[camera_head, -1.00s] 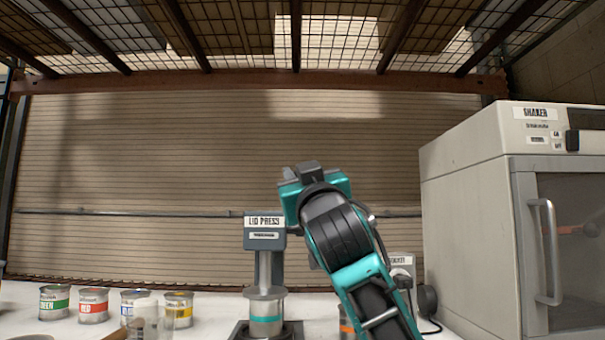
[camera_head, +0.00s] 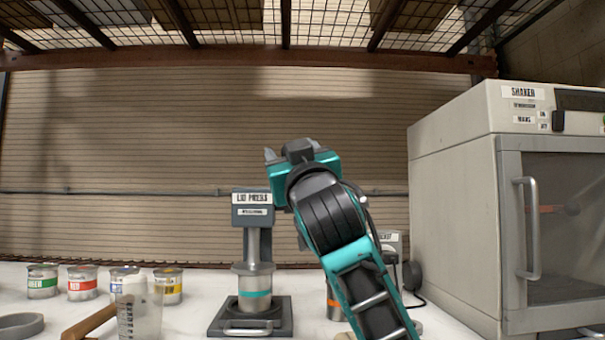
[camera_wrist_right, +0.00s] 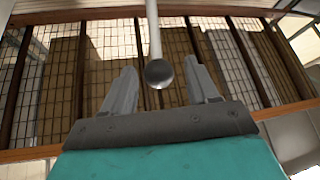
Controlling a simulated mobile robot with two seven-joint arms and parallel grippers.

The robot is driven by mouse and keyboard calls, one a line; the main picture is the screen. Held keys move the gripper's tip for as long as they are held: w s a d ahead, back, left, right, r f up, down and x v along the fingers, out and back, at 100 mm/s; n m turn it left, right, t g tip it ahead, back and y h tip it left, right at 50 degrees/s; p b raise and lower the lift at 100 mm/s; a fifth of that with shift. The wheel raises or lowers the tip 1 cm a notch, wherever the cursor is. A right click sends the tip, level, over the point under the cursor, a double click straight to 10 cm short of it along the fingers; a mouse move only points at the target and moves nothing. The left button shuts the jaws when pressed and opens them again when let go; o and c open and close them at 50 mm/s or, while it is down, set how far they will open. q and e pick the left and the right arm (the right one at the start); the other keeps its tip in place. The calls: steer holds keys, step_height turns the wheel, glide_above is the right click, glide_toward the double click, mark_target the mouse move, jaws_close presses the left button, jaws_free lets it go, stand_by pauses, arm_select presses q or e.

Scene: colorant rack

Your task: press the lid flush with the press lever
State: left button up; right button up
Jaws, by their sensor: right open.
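The lid press (camera_head: 252,215) stands on the bench, a grey column with a labelled head. A metal can with a teal band (camera_head: 255,290) sits on its base under the press. I cannot tell whether its lid is flush. The press lever (camera_wrist_right: 157,40) shows in the right wrist view as a pale rod ending in a round dark knob (camera_wrist_right: 158,73). My right gripper (camera_wrist_right: 160,80) is open, with the knob between its two fingers and a gap on both sides. In the head view my right arm is just right of the press head, hiding the lever. My left gripper is out of view.
Several paint cans (camera_head: 82,283) stand at the back left. A clear measuring cup (camera_head: 140,312), a wooden handle (camera_head: 90,322) and a grey ring (camera_head: 20,325) are in front. The large shaker cabinet (camera_head: 460,200) fills the right. Another can (camera_head: 334,303) is partly behind my arm.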

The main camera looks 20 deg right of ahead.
steer(key=v, duration=1.1)
steer(key=shift+s, duration=0.2)
steer(key=shift+f, duration=0.1)
stand_by(0.3)
